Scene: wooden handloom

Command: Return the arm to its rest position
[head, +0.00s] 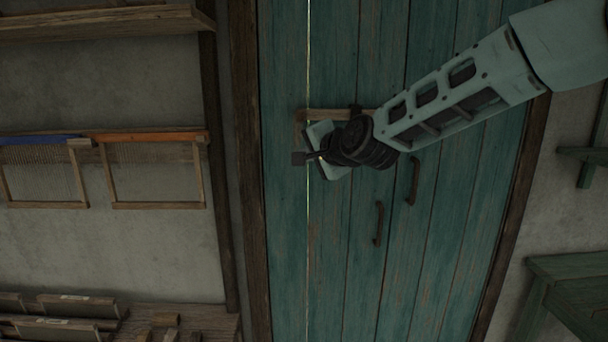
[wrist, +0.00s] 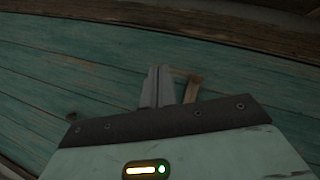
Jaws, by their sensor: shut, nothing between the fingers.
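My gripper (head: 300,158) is at the end of my pale green arm, which reaches in from the upper right in the head view. It is in front of a teal plank door (head: 340,240), beside a wooden latch bar (head: 335,114). In the wrist view my gripper (wrist: 158,72) shows its grey fingers close together with nothing between them. A piece of the wooden latch (wrist: 192,86) shows just to the right of the fingers. I cannot tell whether the fingers touch it.
Two dark handles (head: 378,223) are on the door below my arm. Wooden frames (head: 155,204) with blue and orange strips hang on the left wall. A shelf (head: 100,24) is at upper left, a wooden bench (head: 205,318) at lower left, a green table (head: 570,268) at lower right.

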